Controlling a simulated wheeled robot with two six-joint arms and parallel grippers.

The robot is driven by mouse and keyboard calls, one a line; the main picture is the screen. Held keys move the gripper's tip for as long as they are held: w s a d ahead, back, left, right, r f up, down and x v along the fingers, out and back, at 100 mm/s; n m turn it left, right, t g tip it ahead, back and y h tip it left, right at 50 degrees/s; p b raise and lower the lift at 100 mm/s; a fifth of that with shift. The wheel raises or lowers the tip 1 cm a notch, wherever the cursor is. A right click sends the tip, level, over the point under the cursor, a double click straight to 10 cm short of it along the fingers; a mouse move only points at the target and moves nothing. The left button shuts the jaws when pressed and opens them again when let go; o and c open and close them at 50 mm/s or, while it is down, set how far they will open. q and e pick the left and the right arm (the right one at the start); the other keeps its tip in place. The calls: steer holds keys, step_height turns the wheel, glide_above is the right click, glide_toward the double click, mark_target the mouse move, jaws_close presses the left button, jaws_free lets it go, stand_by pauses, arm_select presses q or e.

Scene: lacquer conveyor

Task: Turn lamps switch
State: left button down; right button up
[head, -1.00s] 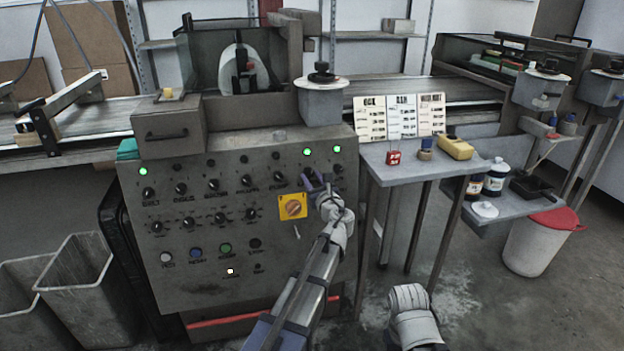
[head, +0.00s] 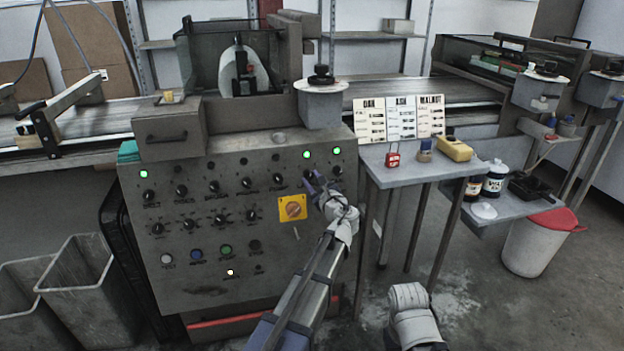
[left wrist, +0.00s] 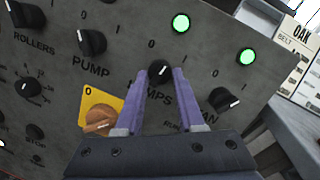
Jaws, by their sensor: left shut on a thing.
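The lamps switch (left wrist: 158,72) is a black round knob on the grey control panel (head: 280,255). Its partly hidden label reads "…MPS", and its white mark points up and right, towards the 1. The green light (left wrist: 181,24) above it is lit. My left gripper (left wrist: 160,82) has its two purple fingers on either side of this knob and is shut on it. In the head view the left gripper (head: 317,184) is at the panel's upper right, where it hides much of the knob. My right arm shows at the bottom, but its fingers do not.
The fan knob (left wrist: 223,98) is close to the right finger, with a lit green light (left wrist: 247,56) above. The pump knob (left wrist: 91,41) is to the left. A yellow-plated orange rotary switch (head: 292,207) lies below left. A side table (head: 410,170) stands right of the panel.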

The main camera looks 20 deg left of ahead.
arm_select(q)
steer(key=n, duration=0.2)
steer(key=n+g+p, duration=0.1)
steer(key=n, duration=0.1)
steer(key=shift+r+n, duration=0.2)
steer(key=shift+n, duration=0.2)
steer(key=shift+d+n+g+p, duration=0.1)
steer(key=shift+n+g+p, duration=0.2)
steer(key=shift+n+p, duration=1)
steer(key=shift+n+b, duration=0.35)
steer(key=shift+n, duration=0.25)
steer(key=c, duration=0.5)
jaws_free()
steer(key=shift+w, duration=0.1)
steer(key=p+v, duration=0.1)
steer(key=v, duration=0.6)
steer(key=shift+s+d+r, duration=0.15)
steer(key=shift+s+d, duration=0.05)
steer(key=shift+s, duration=0.15)
